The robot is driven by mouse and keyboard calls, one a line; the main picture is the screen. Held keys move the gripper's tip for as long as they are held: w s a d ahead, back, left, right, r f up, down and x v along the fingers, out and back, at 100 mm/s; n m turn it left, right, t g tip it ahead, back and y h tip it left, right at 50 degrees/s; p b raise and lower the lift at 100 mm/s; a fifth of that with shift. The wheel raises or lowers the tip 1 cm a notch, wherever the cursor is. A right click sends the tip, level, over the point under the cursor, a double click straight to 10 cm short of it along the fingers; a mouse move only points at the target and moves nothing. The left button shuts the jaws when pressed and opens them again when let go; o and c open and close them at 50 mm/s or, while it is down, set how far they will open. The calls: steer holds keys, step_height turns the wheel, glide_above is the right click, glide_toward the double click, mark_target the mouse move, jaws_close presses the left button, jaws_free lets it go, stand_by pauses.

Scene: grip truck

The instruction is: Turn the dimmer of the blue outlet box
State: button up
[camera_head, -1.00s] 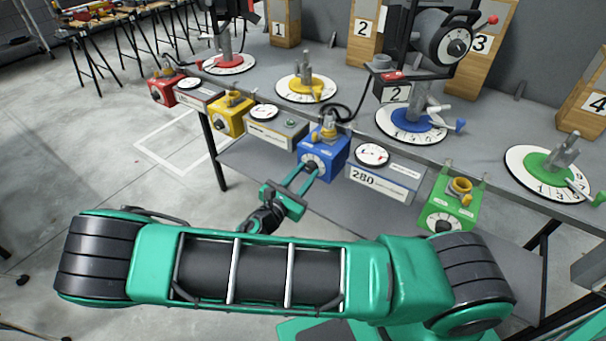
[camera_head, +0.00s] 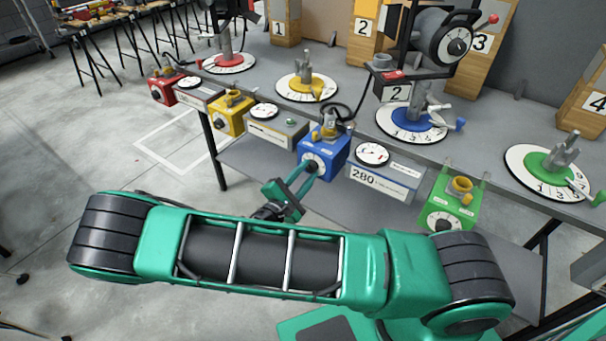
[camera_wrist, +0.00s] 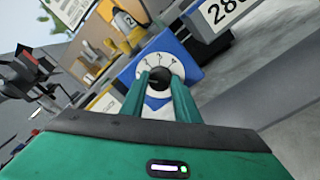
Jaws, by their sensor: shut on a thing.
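The blue outlet box (camera_head: 325,150) hangs at the table's front edge, between the yellow box and the green box. Its dimmer is a black knob (camera_wrist: 158,76) on a white dial (camera_wrist: 172,66) on the box's front face. My gripper (camera_head: 309,170) reaches up to this face. In the wrist view its two green fingers (camera_wrist: 160,84) are closed on the knob from both sides. The fingertips and part of the knob's side cover each other, so the exact contact is partly hidden. The wrist view is tilted against the box.
A yellow box (camera_head: 231,115), a red box (camera_head: 165,88) and a green box (camera_head: 452,202) hang along the same edge. A meter panel marked 280 (camera_head: 383,183) is right of the blue box. A lower shelf (camera_head: 262,168) lies beneath.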

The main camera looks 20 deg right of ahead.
steer(key=m, duration=0.4)
steer(key=shift+d+f+m, duration=0.1)
steer(key=shift+d+m, duration=0.1)
steer(key=shift+m, duration=0.1)
steer(key=shift+f+m+h, duration=0.1)
steer(key=shift+m+h, duration=0.2)
steer(key=shift+m, duration=1.4)
steer(key=shift+s, duration=0.1)
steer(key=o, duration=1)
steer(key=shift+o, duration=0.2)
steer(key=shift+a, duration=0.1)
